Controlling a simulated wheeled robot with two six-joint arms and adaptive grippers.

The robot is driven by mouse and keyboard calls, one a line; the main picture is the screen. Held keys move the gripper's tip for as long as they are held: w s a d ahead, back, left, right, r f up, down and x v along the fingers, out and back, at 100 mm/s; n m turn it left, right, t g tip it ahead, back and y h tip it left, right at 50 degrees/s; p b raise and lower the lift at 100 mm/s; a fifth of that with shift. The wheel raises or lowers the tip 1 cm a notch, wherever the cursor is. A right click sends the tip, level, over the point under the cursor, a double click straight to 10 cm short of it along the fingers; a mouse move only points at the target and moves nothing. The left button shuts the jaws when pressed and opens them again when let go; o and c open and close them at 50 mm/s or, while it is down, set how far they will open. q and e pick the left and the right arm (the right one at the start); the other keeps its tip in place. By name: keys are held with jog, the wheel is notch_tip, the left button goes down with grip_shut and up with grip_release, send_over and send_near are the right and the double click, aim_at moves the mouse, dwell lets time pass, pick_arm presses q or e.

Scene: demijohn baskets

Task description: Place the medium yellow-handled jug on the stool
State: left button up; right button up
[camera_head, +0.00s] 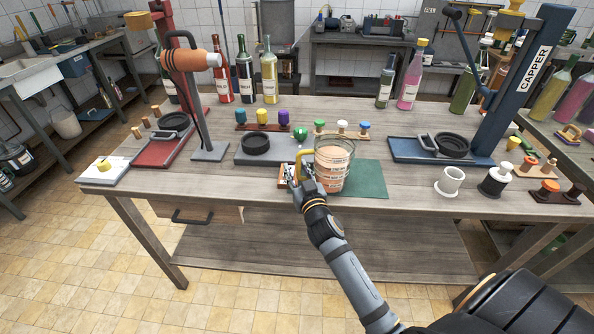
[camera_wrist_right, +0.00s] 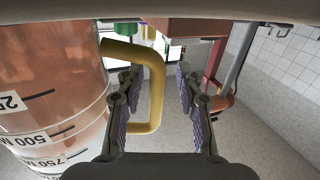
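The jug (camera_head: 334,165) is clear with measuring marks and a peach-coloured content, and has a yellow handle (camera_head: 303,163) on its left side. It stands on the workbench near the front edge, by the green mat. My right gripper (camera_head: 299,182) is at the handle. In the right wrist view, the jug (camera_wrist_right: 50,100) fills the left side and its handle (camera_wrist_right: 155,90) lies between the spread fingers of my right gripper (camera_wrist_right: 158,100), with a gap to the right finger. I cannot make out a stool. My left gripper is not in view.
The green mat (camera_head: 368,180) lies right of the jug. A black round base (camera_head: 256,144) is on the left, and a blue capper (camera_head: 527,75) stands at right. Bottles (camera_head: 269,75) line the back. White and black pots (camera_head: 450,182) stand front right.

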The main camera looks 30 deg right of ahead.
jog(key=shift+r, duration=0.2)
jog(key=shift+s+f, duration=0.15)
jog(key=shift+s, duration=0.15)
jog(key=s+a+b, duration=0.1)
jog(key=s+a, duration=0.1)
jog(key=s, duration=0.9)
jog(key=shift+s+r+b, duration=0.15)
jog(key=shift+r+b, duration=0.05)
jog(key=shift+b, duration=0.2)
